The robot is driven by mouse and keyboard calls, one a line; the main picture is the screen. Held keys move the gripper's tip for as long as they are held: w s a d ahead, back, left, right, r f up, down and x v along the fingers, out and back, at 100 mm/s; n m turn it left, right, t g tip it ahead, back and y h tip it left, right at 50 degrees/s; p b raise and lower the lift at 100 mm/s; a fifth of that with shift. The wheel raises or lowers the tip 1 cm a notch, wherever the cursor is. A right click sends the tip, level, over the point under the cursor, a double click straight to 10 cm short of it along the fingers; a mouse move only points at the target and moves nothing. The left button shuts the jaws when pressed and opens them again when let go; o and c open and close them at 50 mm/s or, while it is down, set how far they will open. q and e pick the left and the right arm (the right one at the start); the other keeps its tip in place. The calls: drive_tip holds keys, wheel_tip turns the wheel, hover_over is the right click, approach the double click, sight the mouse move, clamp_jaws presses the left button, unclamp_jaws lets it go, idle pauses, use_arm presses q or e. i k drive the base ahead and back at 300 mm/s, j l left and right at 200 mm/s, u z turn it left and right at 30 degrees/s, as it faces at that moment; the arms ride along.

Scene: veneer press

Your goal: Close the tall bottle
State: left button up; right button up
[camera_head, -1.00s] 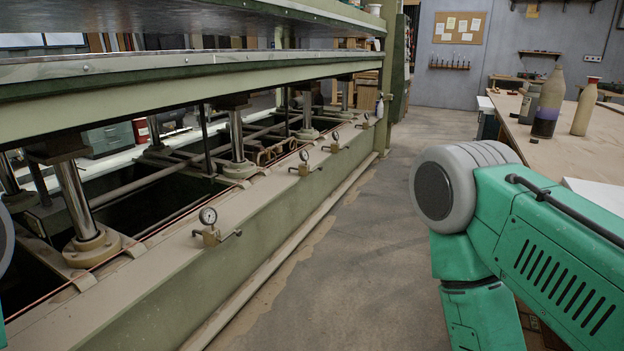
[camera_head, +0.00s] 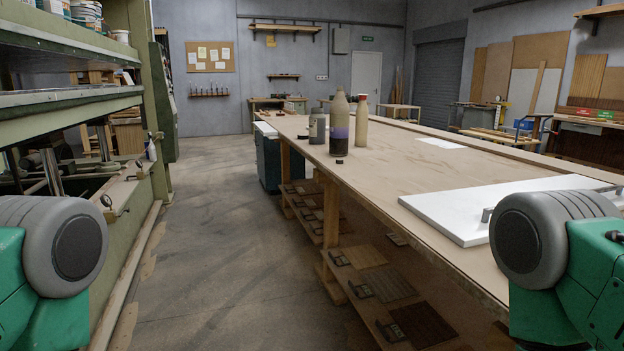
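The tall bottle (camera_head: 339,122) stands upright on the long wooden table, near its left edge. It has a beige upper part, a purple band and a dark base. Its narrow top is pale, and I see no dark cap on it. A small black cap-like piece (camera_head: 339,161) lies on the table just in front of it. Another small dark piece (camera_head: 303,137) lies to the left, near the table edge. Both my grippers are out of view; only green and grey arm parts show at the lower left and lower right, well short of the bottle.
A shorter grey bottle (camera_head: 317,127) stands left of the tall one, and a pale bottle with a red top (camera_head: 361,121) stands to its right. A white board (camera_head: 470,210) lies on the table's near part. The green press (camera_head: 135,185) is at left; the floor aisle (camera_head: 210,230) is clear.

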sight(339, 108)
drive_tip(key=i+j+z, duration=0.3)
drive_tip(key=j, duration=0.25)
drive_tip(key=j+z, duration=0.15)
drive_tip(key=i+j+u, duration=0.1)
drive_tip(key=i+j, duration=0.15)
drive_tip(key=i, duration=0.2)
drive_tip(key=i+j, duration=0.2)
drive_tip(key=i, duration=0.3)
drive_tip(key=i+j+u, duration=0.15)
drive_tip(key=i, duration=0.3)
drive_tip(key=i+j, duration=0.2)
drive_tip(key=i, duration=0.3)
drive_tip(key=k+j+u, duration=0.05)
